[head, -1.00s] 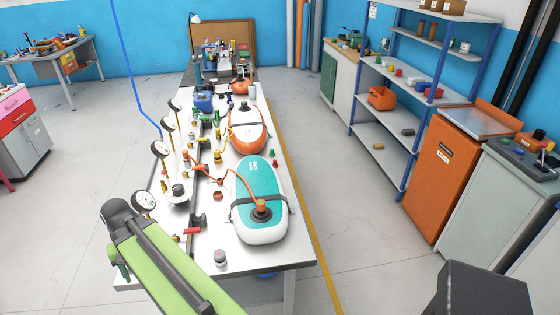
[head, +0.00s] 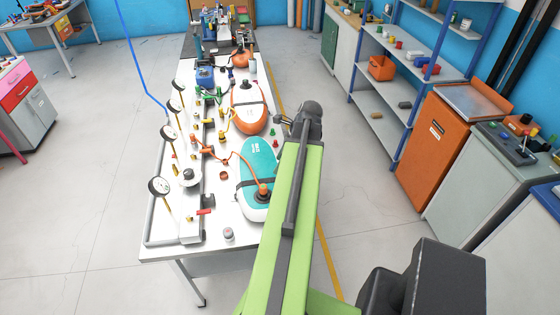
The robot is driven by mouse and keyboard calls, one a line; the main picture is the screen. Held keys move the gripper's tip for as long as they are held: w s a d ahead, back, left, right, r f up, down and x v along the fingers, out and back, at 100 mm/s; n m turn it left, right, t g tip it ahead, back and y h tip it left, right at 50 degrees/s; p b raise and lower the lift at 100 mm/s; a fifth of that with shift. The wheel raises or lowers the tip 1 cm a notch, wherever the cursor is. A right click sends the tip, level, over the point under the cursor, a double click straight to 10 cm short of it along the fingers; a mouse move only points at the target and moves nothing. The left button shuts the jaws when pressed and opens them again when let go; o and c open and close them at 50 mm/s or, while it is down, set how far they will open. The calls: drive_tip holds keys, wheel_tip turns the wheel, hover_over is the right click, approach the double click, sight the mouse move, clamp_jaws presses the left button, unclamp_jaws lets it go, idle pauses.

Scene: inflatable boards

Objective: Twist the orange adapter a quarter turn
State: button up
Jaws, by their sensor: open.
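The orange adapter (head: 263,190) stands on the dark round valve at the near end of the teal and white inflatable board (head: 257,157). An orange hose (head: 236,156) runs from it towards the gauge manifold on the left. My gripper (head: 283,122) is at the far end of my green arm, beyond the adapter and to its right, near the table's right edge. It is apart from the adapter, and its jaws look small, open and empty. My arm hides the right side of the teal board.
An orange and white board (head: 249,107) lies farther back on the white table (head: 215,245). Several gauges (head: 158,186) and a pipe manifold line the table's left side. A small grey-capped item (head: 228,234) stands near the front edge. The floor right of the table is clear.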

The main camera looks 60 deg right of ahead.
sight(265, 186)
drive_tip(key=b+x, duration=1.4)
drive_tip(key=x, duration=0.2)
drive_tip(key=shift+f+b, duration=0.35)
drive_tip(key=shift+f, duration=0.1)
